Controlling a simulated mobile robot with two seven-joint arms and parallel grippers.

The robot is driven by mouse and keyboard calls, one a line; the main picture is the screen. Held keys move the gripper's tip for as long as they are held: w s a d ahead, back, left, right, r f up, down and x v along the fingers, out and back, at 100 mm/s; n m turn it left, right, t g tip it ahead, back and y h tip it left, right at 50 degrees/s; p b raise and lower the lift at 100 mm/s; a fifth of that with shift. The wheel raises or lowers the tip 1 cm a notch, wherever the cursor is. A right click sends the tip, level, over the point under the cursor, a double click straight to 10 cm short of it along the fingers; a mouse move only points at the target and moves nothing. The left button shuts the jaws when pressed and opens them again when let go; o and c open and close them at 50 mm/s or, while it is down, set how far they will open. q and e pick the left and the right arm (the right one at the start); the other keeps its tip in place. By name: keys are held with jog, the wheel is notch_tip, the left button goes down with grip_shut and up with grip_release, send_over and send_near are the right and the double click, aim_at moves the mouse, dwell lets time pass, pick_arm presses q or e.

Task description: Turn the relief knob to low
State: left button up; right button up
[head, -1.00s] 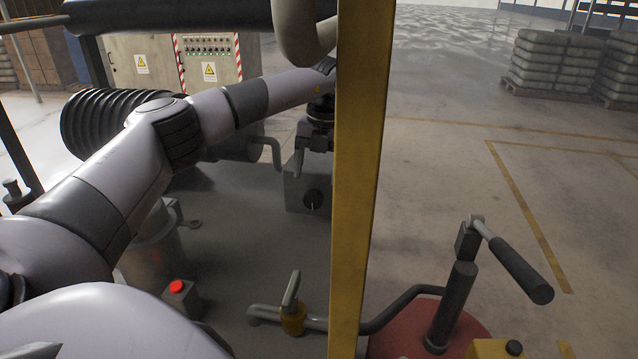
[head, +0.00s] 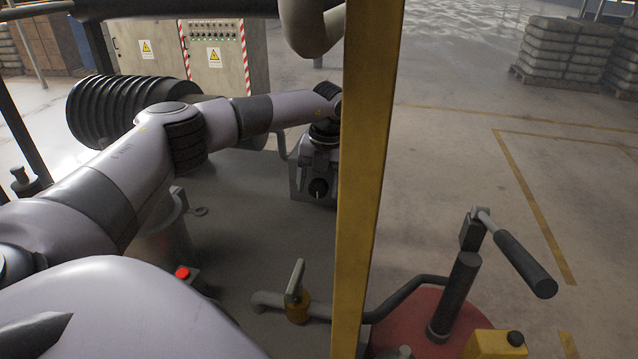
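The relief knob (head: 318,188) appears to be the small dark round knob with a light pointer mark on the front of a grey box (head: 298,184), left of the yellow post. The pointer looks roughly vertical; its setting and any labels are too small to read. My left arm reaches in from the left and bends down at the post. My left gripper (head: 319,170) hangs over the front of the box, just above the knob. Its fingers are too small and dark to tell open from shut, or whether they touch the knob. My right gripper is not in view.
A yellow post (head: 362,180) stands close to the right of the box. A yellow-based valve lever (head: 297,290), a red button (head: 182,273) and a black-gripped crank handle (head: 525,265) are nearer. A ribbed black cylinder (head: 105,110) and electrical cabinets (head: 225,70) stand behind.

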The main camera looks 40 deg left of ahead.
pick_arm(q)
jog(key=c, duration=1)
jog(key=shift+o, duration=0.2)
jog(key=t+h, duration=0.1)
jog(key=h, duration=0.2)
jog(key=shift+s+a+t, duration=0.15)
jog(key=shift+a+t, duration=0.15)
jog(key=shift+t, duration=0.1)
jog(key=shift+a+f+t+h, duration=0.15)
jog(key=shift+t+h, duration=0.65)
jog(key=shift+h, duration=0.7)
jog(key=shift+b, duration=0.3)
jog(key=o, duration=1)
